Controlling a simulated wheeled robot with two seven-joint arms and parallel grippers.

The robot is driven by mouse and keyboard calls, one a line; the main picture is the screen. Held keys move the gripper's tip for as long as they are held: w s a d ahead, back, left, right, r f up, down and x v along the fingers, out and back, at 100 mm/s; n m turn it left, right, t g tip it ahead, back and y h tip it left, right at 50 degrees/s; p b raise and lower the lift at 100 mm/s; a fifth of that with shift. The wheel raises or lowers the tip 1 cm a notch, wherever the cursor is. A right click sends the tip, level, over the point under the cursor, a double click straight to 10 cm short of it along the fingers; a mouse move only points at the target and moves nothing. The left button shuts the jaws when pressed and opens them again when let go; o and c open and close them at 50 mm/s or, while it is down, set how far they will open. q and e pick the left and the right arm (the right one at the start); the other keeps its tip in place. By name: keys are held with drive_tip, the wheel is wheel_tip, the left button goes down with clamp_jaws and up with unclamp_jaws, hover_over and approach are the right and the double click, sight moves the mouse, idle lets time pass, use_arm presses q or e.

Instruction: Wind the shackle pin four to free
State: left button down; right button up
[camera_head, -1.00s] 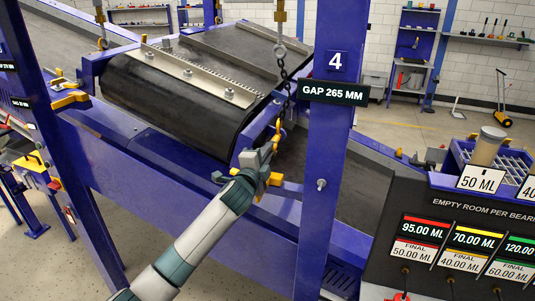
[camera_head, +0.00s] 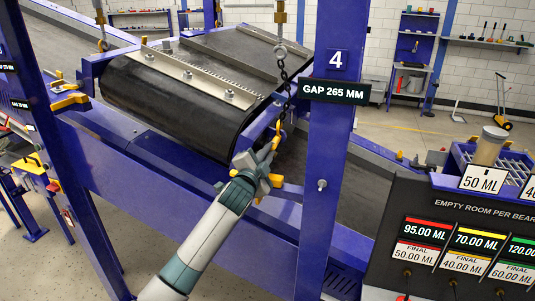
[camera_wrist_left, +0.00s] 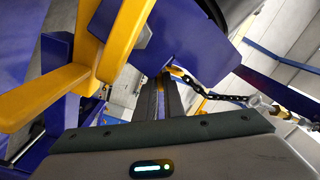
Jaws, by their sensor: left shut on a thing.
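My left gripper (camera_head: 268,157) is at the post marked 4, at the lower end of the hanging chain (camera_head: 287,88). It is shut on the shackle pin, which its fingers mostly hide. The yellow shackle (camera_head: 277,134) shows just above the fingers. In the left wrist view the two dark fingers (camera_wrist_left: 160,98) lie close together, with a small piece of the yellow shackle (camera_wrist_left: 178,73) beyond their tips. The chain (camera_wrist_left: 208,93) runs off to the right there. The number 4 plate (camera_head: 338,60) and the sign reading GAP 265 MM (camera_head: 334,91) are on the post.
The blue post (camera_head: 325,190) stands close to the right of the gripper. A yellow bracket (camera_wrist_left: 120,40) is close at the upper left in the wrist view. A panel of readouts (camera_head: 470,235) stands at the right.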

use_arm(q)
drive_tip(key=c, duration=1.9)
unclamp_jaws()
drive_tip(key=shift+o, duration=0.2)
drive_tip(key=shift+s, duration=0.1)
drive_tip(key=b+v, duration=0.6)
drive_tip(key=v, duration=1.1)
